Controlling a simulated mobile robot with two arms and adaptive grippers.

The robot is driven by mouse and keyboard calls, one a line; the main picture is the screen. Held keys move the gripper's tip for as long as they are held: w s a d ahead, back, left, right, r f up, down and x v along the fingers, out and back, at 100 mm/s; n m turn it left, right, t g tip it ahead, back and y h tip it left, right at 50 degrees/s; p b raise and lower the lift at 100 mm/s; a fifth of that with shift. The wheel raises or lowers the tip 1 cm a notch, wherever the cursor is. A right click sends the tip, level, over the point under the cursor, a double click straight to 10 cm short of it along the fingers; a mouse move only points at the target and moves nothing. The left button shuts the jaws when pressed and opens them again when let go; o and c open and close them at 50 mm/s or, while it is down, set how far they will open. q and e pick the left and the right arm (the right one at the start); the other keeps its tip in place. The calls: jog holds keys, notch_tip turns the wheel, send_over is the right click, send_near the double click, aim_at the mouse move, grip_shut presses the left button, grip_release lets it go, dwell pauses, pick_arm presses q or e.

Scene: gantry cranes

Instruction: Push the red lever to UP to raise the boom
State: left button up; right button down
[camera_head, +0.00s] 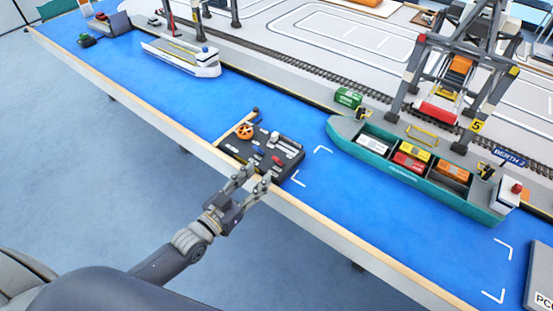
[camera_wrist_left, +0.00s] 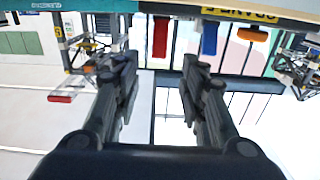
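The black control box (camera_head: 262,152) sits at the near edge of the blue table, with a small red lever (camera_head: 277,160) and a blue lever (camera_head: 257,150) on top. My left gripper (camera_head: 257,176) is at the box's near side, fingers apart and empty. In the left wrist view the picture is upside down. The red lever (camera_wrist_left: 160,37) hangs from the top edge, in line with the gap between the open fingers (camera_wrist_left: 158,66), apparently beyond the tips and untouched. The blue lever (camera_wrist_left: 210,38) is right of it. The boom is not clearly identifiable. My right gripper is not in view.
A teal container ship (camera_head: 350,135) lies to the right under a gantry crane (camera_head: 440,75). A white ship (camera_head: 190,58) is behind left. Blue water around the box is clear.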

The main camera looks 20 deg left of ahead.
aim_at(274, 160)
pick_arm(q)
jog(key=x, duration=0.9)
jog(key=shift+w+d+p, duration=0.1)
jog(key=shift+w+p, duration=0.1)
jog(key=shift+p, duration=0.1)
grip_shut()
